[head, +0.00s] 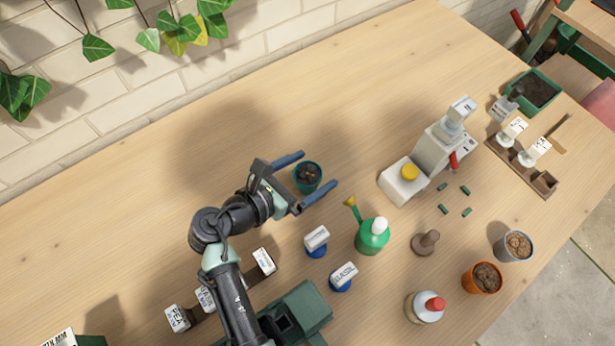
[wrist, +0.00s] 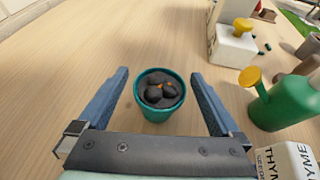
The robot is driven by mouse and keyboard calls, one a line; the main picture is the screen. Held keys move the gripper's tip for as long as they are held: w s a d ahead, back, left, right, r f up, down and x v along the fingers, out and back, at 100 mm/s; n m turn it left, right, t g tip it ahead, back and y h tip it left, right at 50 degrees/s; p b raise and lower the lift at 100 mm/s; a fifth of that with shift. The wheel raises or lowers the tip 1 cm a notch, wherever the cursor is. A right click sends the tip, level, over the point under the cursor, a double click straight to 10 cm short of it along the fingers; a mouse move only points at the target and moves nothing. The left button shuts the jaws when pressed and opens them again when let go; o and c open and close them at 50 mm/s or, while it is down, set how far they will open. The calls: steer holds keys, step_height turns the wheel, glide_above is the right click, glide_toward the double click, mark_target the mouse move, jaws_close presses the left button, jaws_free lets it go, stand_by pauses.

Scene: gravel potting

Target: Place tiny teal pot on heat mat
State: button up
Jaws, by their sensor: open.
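The tiny teal pot (head: 307,187) stands upright on the wooden table, with dark soil and pebbles in it. It also shows in the middle of the wrist view (wrist: 158,112). My gripper (head: 318,168) is open, with one blue finger on each side of the pot. In the wrist view, a gap shows between the pot and each finger of my gripper (wrist: 160,73). I cannot make out a heat mat for certain in either view. Small green pieces (head: 465,190) mark out a bare patch of table to the right.
A green watering can (head: 371,238) and blue-based label stamps (head: 316,242) stand right of my gripper. A white device with a yellow button (head: 403,183) stands farther right. An orange pot (head: 481,278) and a grey pot (head: 513,246) are near the right edge. The table's back-left is clear.

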steer(key=shift+x, duration=1.15)
steer(key=c, duration=1.4)
steer(key=shift+r, duration=0.15)
steer(key=shift+c, duration=0.9)
